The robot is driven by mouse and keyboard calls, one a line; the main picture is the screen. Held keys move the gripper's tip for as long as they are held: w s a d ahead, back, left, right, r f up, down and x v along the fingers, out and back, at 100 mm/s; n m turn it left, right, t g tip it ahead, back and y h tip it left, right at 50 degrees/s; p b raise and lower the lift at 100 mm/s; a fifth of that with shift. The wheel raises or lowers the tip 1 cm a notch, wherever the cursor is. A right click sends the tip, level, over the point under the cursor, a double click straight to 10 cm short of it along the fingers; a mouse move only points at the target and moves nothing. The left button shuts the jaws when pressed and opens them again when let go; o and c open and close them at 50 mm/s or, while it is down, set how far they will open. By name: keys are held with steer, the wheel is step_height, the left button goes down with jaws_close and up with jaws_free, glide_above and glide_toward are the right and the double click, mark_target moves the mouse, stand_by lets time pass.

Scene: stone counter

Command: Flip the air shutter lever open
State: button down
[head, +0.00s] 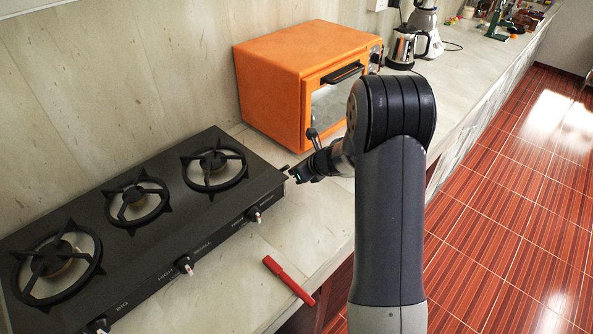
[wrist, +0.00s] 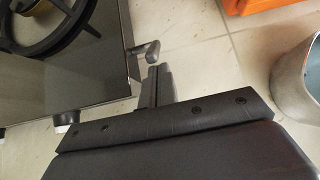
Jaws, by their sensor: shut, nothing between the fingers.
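The black gas stove (head: 150,262) stands on the counter. The air shutter lever, a small grey handle, sticks out from the stove's right side in the wrist view (wrist: 146,50). In the head view the lever (head: 284,168) is tiny, close to the gripper, and its setting is hard to read. My gripper (head: 293,177) is beside the stove's right end. In the wrist view my gripper (wrist: 159,72) is shut and empty, its fingertips just below and right of the lever's rounded end. I cannot tell whether they touch it.
An orange oven (head: 277,92) stands behind and right of the stove. Front knobs (head: 254,215) line the stove. A metal kettle (head: 402,47) stands farther back.

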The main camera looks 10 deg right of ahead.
steer(key=shift+r+p, duration=0.5)
steer(key=shift+r, duration=0.25)
steer(key=v, duration=1)
steer(key=shift+s+d+r+b, duration=0.2)
steer(key=shift+s+r+b, duration=0.05)
steer(key=shift+r+b, duration=0.1)
steer(key=shift+f, duration=0.1)
steer(key=x, duration=1)
steer(key=shift+w+a+f+p, duration=0.2)
steer(key=shift+w+f+p, duration=0.05)
steer(key=shift+p, duration=0.1)
